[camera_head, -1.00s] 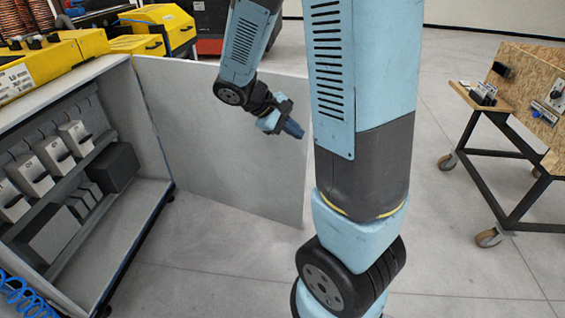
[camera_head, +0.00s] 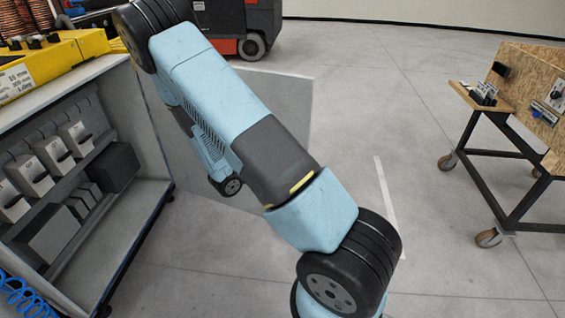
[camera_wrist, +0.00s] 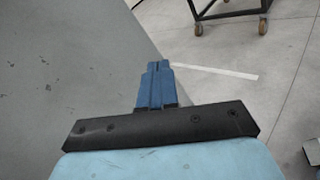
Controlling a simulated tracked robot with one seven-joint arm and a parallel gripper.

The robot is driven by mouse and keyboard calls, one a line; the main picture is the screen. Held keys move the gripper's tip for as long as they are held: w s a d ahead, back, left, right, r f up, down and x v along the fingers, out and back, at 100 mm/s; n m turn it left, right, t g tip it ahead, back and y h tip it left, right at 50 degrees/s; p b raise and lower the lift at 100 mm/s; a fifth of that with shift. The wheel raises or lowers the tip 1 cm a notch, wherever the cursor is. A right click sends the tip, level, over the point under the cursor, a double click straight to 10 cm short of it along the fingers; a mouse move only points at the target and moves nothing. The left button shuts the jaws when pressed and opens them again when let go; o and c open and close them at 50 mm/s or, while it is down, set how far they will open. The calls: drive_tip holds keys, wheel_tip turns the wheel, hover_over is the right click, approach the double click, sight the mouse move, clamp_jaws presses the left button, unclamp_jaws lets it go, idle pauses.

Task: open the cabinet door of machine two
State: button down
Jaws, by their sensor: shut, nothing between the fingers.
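The cabinet door (camera_head: 290,105) is a flat grey panel in the head view. It stands swung wide open, out to the right of the cabinet (camera_head: 160,185), whose inside shows grey electrical boxes. My arm crosses in front of the door and hides much of it, and my gripper is hidden in this view. In the wrist view my gripper (camera_wrist: 157,68) has its blue fingers together with nothing between them. A grey panel, likely the door (camera_wrist: 60,70), fills the left of that view beside the fingers. I cannot tell whether they touch it.
A wooden-topped cart (camera_head: 510,115) on castors stands at the right. A yellow machine part (camera_head: 60,65) lies on top of the cabinet. A red and black vehicle (camera_head: 245,25) is at the back. The floor between the door and the cart is clear.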

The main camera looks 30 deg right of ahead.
wheel_tip(320, 180, down, 13)
drive_tip(key=w+a+n+t+y, duration=0.3)
drive_tip(key=n+t, duration=0.5)
drive_tip(key=n, duration=0.1)
drive_tip(key=x, duration=1.4)
drive_tip(key=shift+s+d, duration=0.2)
drive_tip(key=shift+d, duration=0.1)
drive_tip(key=shift+f, duration=0.15)
